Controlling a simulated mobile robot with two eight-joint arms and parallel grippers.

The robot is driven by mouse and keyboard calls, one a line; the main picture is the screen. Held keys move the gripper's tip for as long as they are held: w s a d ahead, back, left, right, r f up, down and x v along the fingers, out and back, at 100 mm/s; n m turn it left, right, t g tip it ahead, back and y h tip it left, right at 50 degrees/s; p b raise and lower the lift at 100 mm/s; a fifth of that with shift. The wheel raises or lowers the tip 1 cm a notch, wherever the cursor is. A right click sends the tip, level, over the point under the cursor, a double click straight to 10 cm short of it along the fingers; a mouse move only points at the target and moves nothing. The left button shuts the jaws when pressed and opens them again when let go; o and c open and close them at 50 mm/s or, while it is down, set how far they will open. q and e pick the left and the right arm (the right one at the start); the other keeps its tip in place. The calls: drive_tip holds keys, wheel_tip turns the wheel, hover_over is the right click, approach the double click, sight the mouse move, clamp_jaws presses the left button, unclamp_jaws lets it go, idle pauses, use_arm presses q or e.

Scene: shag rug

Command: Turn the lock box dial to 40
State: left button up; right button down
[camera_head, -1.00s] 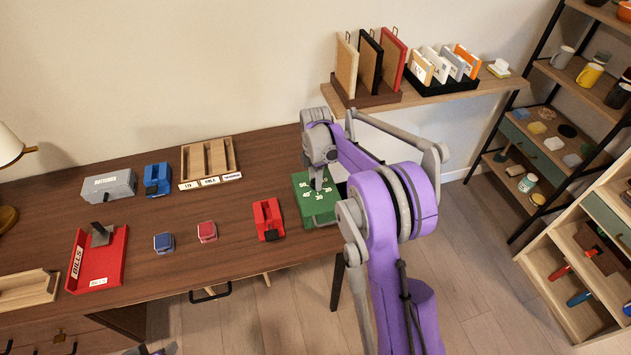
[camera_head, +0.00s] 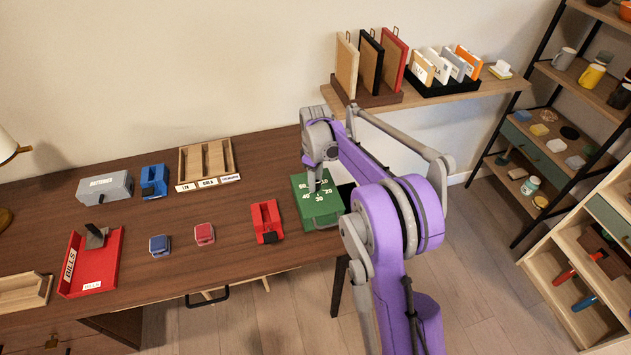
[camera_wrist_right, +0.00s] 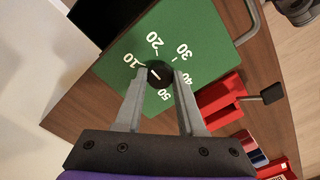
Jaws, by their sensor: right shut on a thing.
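The green lock box (camera_head: 325,211) sits at the right end of the desk, with white numbers from 10 upward on its top. It also shows in the right wrist view (camera_wrist_right: 205,55). Its round black dial (camera_wrist_right: 158,75) is in the middle of the numbers and has a short white mark that seems to slant toward the 10 side. The exact reading is hard to tell. My right gripper (camera_head: 317,184) reaches down over the box and is shut on the dial, one finger on each side in the wrist view. My left gripper is out of view.
Red and blue small blocks (camera_head: 204,233), a red tray (camera_head: 93,262) and a wooden sorter (camera_head: 207,160) lie further left. A wall shelf (camera_head: 430,97) with folders is behind my right arm.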

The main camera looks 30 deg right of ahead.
drive_tip(key=m, duration=0.3)
drive_tip(key=shift+m, duration=0.4)
drive_tip(key=m+b, duration=0.1)
drive_tip(key=m, duration=0.2)
drive_tip(key=shift+m, duration=0.3)
drive_tip(key=m, duration=0.3)
drive_tip(key=shift+m, duration=0.4)
drive_tip(key=m, duration=0.3)
drive_tip(key=shift+b, duration=0.35)
drive_tip(key=m, duration=0.7)
drive_tip(key=shift+m, duration=0.4)
drive_tip(key=m, duration=0.4)
drive_tip(key=shift+b, duration=0.4)
drive_tip(key=shift+m, duration=2.1)
